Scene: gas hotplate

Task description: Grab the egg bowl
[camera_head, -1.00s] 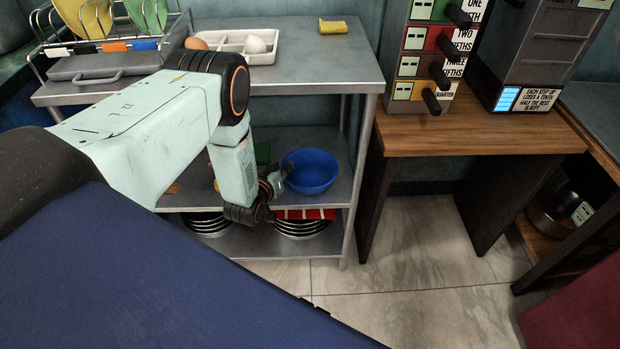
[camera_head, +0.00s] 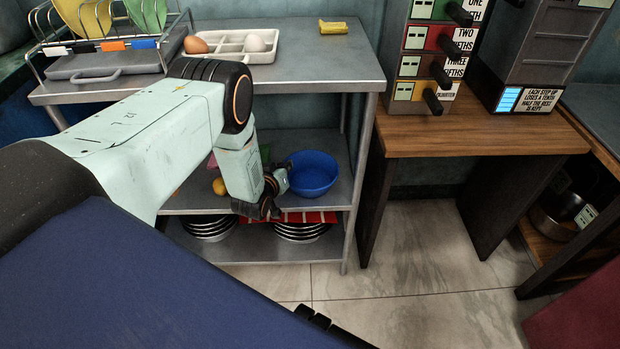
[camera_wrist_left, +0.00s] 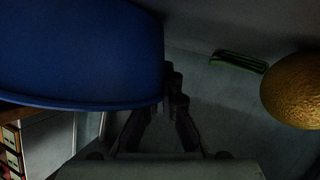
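The blue bowl (camera_head: 314,172) stands upright on the middle shelf of the metal table, near its right end. I take it as the egg bowl, but its inside looks empty. My left gripper (camera_head: 281,181) is at its left side, with the fingers up against the rim. In the left wrist view the bowl (camera_wrist_left: 75,50) fills the upper left, and the gripper's fingertips (camera_wrist_left: 173,98) are close together at its edge. I cannot tell whether they grip the rim.
A brown egg (camera_head: 196,45) and a white egg (camera_head: 255,43) sit in a white tray (camera_head: 229,57) on the tabletop. A round orange-yellow item (camera_wrist_left: 292,91) and a green item (camera_wrist_left: 240,62) lie near the gripper. Stacked plates (camera_head: 300,232) and a red striped cloth are below.

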